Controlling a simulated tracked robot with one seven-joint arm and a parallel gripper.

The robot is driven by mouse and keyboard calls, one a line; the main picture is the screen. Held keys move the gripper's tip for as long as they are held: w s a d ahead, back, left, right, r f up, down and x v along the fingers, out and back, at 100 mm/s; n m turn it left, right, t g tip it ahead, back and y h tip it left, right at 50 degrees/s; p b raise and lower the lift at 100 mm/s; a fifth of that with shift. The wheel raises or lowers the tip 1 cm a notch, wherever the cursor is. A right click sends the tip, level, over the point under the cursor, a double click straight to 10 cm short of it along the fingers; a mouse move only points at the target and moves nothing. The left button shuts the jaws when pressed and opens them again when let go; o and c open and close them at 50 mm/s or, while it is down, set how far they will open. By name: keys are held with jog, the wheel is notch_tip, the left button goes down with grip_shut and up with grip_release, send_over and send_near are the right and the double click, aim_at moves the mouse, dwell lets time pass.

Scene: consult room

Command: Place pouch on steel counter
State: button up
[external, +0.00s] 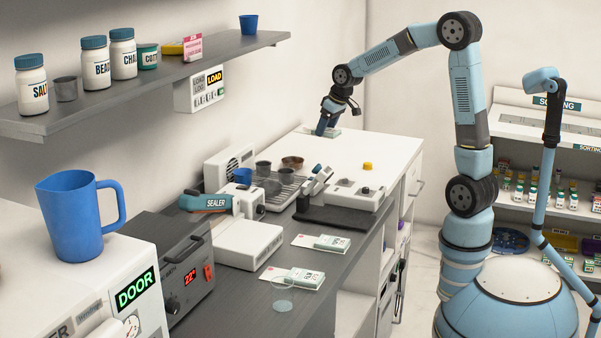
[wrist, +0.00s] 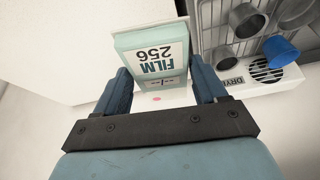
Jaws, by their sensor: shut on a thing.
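My gripper (external: 325,128) is low over the far end of the white worktop (external: 376,150). In the external view only a small pale part of the pouch (external: 333,133) shows beside the fingers. I cannot tell whether it touches the worktop. The grey counter (external: 262,296), which looks like the steel one, runs along the near side. Two similar pale packs, one farther back (external: 332,243) and one nearer (external: 306,278), lie on it.
A drying rack with cups (external: 275,183), a sealer (external: 212,203), a dark mat (external: 335,216) and a white device with knobs (external: 354,193) stand between my gripper and the near counter. A blue jug (external: 75,217) stands at left. The wall shelf (external: 150,90) overhangs the left.

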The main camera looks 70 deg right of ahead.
jog(key=s+d+f+m+h, duration=0.1)
jog(key=s+d+f+m, duration=0.2)
jog(key=s+d, duration=1.2)
send_near(352, 161)
jog(key=shift+w+d+f, duration=0.2)
jog(key=shift+w+f, duration=0.35)
jog(key=shift+w, duration=0.05)
jog(key=shift+w+d+f, duration=0.2)
jog(key=shift+w+f, duration=0.35)
jog(key=shift+f, duration=0.05)
jog(key=shift+w+f, duration=0.2)
jog(key=shift+f, duration=0.05)
jog(key=shift+d+f, duration=0.1)
jog(key=shift+f, duration=1.35)
jog(key=shift+f, duration=0.2)
jog(key=o, duration=1)
jog(key=shift+s, duration=0.1)
jog(key=shift+o, duration=0.2)
